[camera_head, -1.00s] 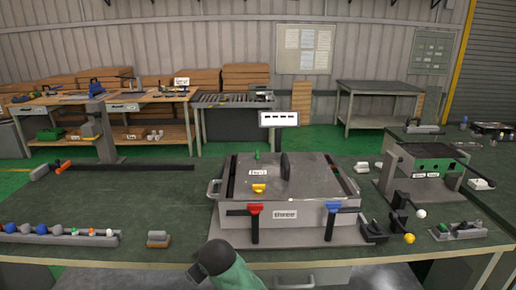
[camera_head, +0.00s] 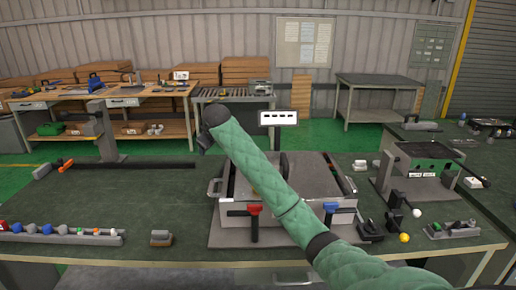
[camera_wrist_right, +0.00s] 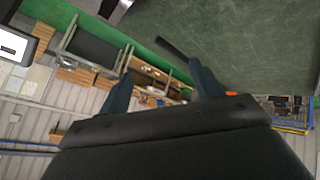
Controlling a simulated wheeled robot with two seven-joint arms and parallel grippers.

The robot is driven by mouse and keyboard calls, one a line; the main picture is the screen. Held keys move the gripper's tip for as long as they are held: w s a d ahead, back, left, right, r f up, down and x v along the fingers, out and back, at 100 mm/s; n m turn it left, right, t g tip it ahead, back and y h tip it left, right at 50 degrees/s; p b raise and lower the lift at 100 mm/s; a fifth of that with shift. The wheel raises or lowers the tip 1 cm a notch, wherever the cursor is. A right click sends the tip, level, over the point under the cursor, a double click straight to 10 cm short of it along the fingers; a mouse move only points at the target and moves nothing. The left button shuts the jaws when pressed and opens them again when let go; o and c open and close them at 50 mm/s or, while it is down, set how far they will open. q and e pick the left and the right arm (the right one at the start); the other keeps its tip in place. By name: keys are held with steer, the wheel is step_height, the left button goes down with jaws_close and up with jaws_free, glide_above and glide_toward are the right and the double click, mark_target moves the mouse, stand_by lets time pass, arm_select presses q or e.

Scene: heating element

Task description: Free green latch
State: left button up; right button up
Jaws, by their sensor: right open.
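The heating unit (camera_head: 275,228) is a grey box on the bench in the head view. My green-sleeved right arm crosses in front of it and hides most of its top, so the green latch is not visible now. A red-handled lever (camera_head: 254,210) and a blue-handled lever (camera_head: 330,207) are on its front. My right gripper (camera_wrist_right: 160,62) shows in the right wrist view, with its two fingers apart and nothing between them. My left gripper is in neither view.
A small sign (camera_head: 278,118) stands behind the unit. A green-fronted device (camera_head: 425,165) with white and yellow knobs is at the right. A tray of several small parts (camera_head: 60,238) lies at the left. The bench between tray and unit is mostly clear.

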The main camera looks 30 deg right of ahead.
steer(key=w+d+f+n+g+y+p, duration=0.1)
steer(key=w+d+f+n+g+y, duration=0.1)
steer(key=d, duration=0.7)
steer(key=w+d+f+n+g+y, duration=0.1)
steer(key=w+d+f+n+g, duration=0.1)
steer(key=d, duration=0.8)
steer(key=w+d+f+n+g+y+p, duration=0.1)
steer(key=d+n+g+y, duration=0.1)
steer(key=d, duration=0.7)
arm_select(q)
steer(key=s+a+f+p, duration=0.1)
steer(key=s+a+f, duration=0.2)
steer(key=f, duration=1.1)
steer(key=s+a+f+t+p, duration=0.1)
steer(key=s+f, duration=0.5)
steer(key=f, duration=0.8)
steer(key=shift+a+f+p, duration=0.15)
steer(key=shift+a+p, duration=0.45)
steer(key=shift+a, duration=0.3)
arm_select(e)
steer(key=shift+x, duration=4)
steer(key=shift+w, duration=0.2)
steer(key=shift+c, duration=0.4)
steer(key=c, duration=0.9)
steer(key=shift+r, duration=0.1)
